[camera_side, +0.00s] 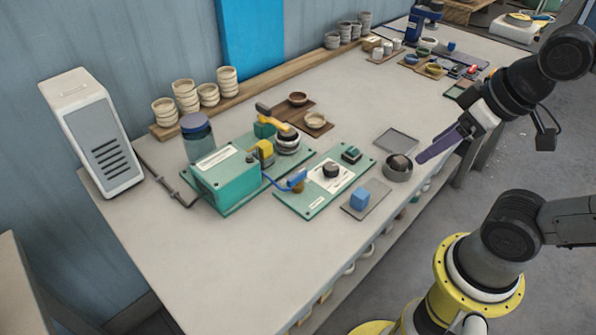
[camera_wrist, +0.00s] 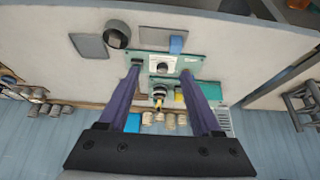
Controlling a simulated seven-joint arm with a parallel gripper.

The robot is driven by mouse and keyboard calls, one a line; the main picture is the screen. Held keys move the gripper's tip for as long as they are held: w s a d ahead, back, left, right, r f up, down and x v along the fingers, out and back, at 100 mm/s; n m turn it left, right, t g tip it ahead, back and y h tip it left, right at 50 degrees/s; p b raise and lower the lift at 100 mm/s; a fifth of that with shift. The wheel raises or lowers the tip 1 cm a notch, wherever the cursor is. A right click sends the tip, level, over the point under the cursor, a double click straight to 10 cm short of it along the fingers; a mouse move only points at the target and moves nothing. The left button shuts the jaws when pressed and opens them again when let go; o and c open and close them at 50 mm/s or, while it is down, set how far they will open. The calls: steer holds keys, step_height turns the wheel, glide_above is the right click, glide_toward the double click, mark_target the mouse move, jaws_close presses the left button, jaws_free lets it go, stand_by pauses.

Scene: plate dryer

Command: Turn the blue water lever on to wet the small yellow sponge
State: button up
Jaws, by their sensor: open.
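The blue lever (camera_side: 297,178) sits at the front right of the teal box (camera_side: 228,182), beside a small brown piece. A small yellow block (camera_side: 263,150) at that box's back corner may be the sponge; I cannot be sure. In the wrist view a yellow patch (camera_wrist: 178,97) shows between my fingers, partly hidden. My gripper (camera_side: 420,160) is open and empty, above the table's right side, well right of the lever. Its purple fingers frame the knob panel in the wrist view (camera_wrist: 161,72).
A blue cube (camera_side: 360,198) lies on a grey tray. A dark bowl (camera_side: 397,172) and another tray (camera_side: 397,138) are near my gripper. The table's front left is clear.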

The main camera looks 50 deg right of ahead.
steer(key=shift+c, duration=1.2)
steer(key=shift+s+a+m, duration=0.1)
steer(key=shift+s+m, duration=0.05)
steer(key=shift+m, duration=0.65)
steer(key=shift+c, duration=0.2)
step_height(320, 180, up, 4)
steer(key=m+g+y, duration=0.4)
steer(key=m, duration=1.2)
glide_above(297, 174)
steer(key=s+d, duration=0.4)
steer(key=d, duration=0.1)
steer(key=shift+g, duration=0.8)
steer(key=w+x, duration=0.1)
steer(key=x, duration=0.5)
steer(key=w+d+x, duration=0.1)
steer(key=x, duration=0.5)
steer(key=w+d+x, duration=0.1)
steer(key=w+x, duration=0.1)
steer(key=x, duration=0.4)
steer(key=shift+a+f, duration=0.1)
steer(key=shift+f, duration=0.55)
steer(key=shift+c, duration=0.3)
jaws_close()
